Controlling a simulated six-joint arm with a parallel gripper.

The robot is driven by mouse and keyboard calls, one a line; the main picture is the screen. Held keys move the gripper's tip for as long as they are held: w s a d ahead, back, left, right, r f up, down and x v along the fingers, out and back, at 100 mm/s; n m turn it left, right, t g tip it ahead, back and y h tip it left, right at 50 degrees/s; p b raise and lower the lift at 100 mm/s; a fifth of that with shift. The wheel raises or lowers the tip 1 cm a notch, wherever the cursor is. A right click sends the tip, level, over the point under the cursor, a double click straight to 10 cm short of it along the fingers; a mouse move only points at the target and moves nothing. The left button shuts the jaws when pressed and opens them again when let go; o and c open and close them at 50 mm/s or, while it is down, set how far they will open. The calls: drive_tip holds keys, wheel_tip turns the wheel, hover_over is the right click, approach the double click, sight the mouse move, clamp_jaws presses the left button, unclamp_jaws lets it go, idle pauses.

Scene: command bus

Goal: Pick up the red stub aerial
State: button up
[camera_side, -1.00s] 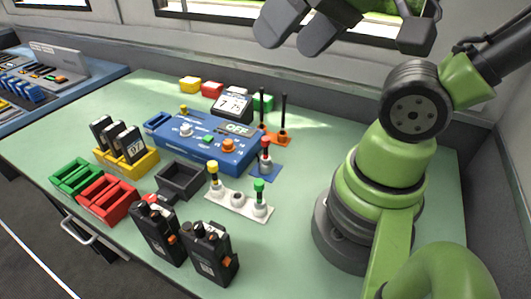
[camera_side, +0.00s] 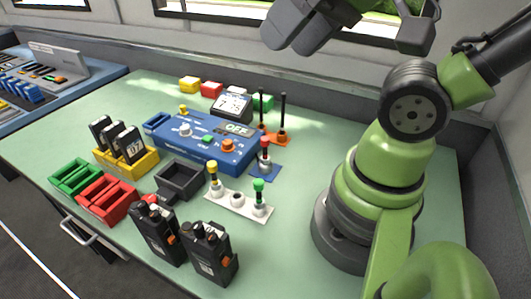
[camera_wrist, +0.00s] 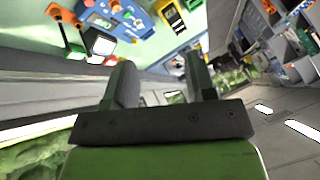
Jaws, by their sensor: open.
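The red stub aerial (camera_side: 265,143) stands upright in a small blue base (camera_side: 265,172) on the green bench, just right of the blue console. My gripper (camera_side: 290,42) is high above the back of the bench, well above and apart from the aerial. In the wrist view its two fingers (camera_wrist: 160,85) are spread with nothing between them. I cannot make out the red aerial for certain in the wrist view.
A white rack (camera_side: 238,205) with yellow and green stub aerials is in front. An orange base (camera_side: 272,137) with two tall black rods stands behind. Two black radios (camera_side: 210,252) stand at the front edge. The blue console (camera_side: 205,150) is left. Bench right of the white rack is clear.

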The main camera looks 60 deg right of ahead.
drive_tip(key=m+g+h, duration=0.2)
drive_tip(key=m+g, duration=0.5)
drive_tip(key=m, duration=2.2)
hover_over(266, 144)
drive_tip(key=w+d, duration=0.1)
wheel_tip(266, 144, down, 17)
drive_tip(key=shift+w+r, duration=0.1)
drive_tip(key=shift+w, duration=0.05)
drive_tip(key=shift+d+f, duration=0.1)
drive_tip(key=shift+f, duration=0.3)
wheel_tip(266, 144, down, 4)
drive_tip(key=shift+f, duration=0.25)
drive_tip(key=f, duration=0.4)
drive_tip(key=shift+s+a, duration=0.2)
drive_tip(key=shift+s, duration=0.2)
drive_tip(key=shift+f, duration=0.6)
